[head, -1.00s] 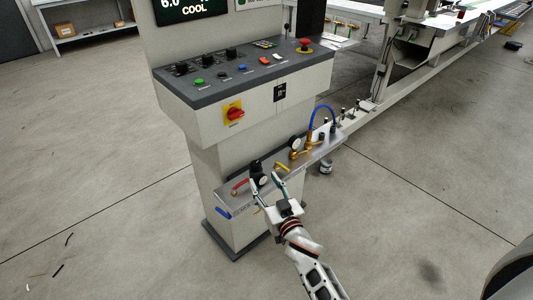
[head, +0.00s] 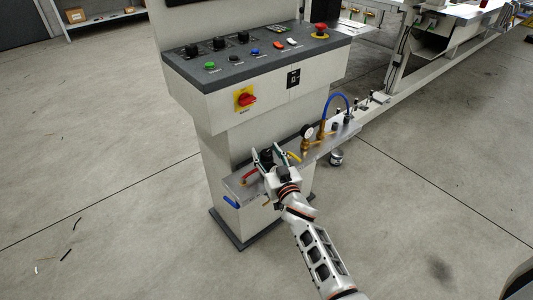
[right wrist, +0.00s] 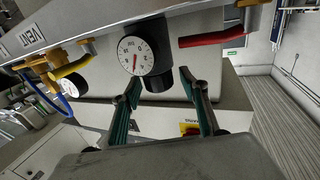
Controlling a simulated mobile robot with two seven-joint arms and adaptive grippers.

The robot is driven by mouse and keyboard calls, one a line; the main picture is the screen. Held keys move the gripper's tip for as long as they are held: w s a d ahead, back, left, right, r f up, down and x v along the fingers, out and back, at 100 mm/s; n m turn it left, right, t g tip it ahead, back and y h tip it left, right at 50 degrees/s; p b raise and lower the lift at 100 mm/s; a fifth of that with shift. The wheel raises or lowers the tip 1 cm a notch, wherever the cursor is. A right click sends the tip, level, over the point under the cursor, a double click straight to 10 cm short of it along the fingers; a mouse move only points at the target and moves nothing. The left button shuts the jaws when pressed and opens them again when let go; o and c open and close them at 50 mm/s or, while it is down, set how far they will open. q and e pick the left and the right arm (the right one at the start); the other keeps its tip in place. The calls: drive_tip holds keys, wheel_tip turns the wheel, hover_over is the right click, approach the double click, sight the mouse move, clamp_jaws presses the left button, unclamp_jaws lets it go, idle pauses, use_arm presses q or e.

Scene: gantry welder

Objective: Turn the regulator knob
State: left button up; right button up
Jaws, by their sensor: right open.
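The black regulator knob (right wrist: 158,80) sticks out beside a round white gauge (right wrist: 134,55) with a red needle, in the right wrist view. In the head view the regulator (head: 266,156) sits on the metal shelf of the pedestal, largely hidden by my gripper. My right gripper (head: 267,154) is open, its fingers pointing at the regulator. In the right wrist view its green-padded fingertips (right wrist: 163,84) stand on either side of the knob's end. I cannot tell whether either finger touches it. My left gripper is not in view.
A red hose or handle (right wrist: 210,39) and a yellow lever (right wrist: 75,66) lie close to the knob. A second gauge (head: 306,131) and a blue hose (head: 337,97) stand farther along the shelf. The control panel (head: 262,50) overhangs above.

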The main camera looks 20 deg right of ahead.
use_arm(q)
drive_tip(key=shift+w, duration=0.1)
use_arm(e)
drive_tip(key=c, duration=1.1)
drive_tip(key=shift+w+r+n+y+p, duration=0.1)
drive_tip(key=shift+r+n+y+p, duration=0.5)
drive_tip(key=shift+y+p, duration=0.3)
drive_tip(key=shift+f+n+g+y+p, duration=0.1)
drive_tip(key=shift+n+g+y+p, duration=0.2)
drive_tip(key=shift+n+y+p, duration=0.75)
drive_tip(key=shift+f+n+y, duration=0.25)
drive_tip(key=shift+f+y, duration=0.1)
drive_tip(key=shift+y, duration=0.6)
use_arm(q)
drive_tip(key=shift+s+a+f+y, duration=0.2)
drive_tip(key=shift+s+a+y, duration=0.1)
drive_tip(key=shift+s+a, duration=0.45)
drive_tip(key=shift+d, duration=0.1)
use_arm(e)
drive_tip(key=o, duration=1.1)
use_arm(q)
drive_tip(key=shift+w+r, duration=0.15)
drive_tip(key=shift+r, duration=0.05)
use_arm(e)
drive_tip(key=shift+f, duration=0.1)
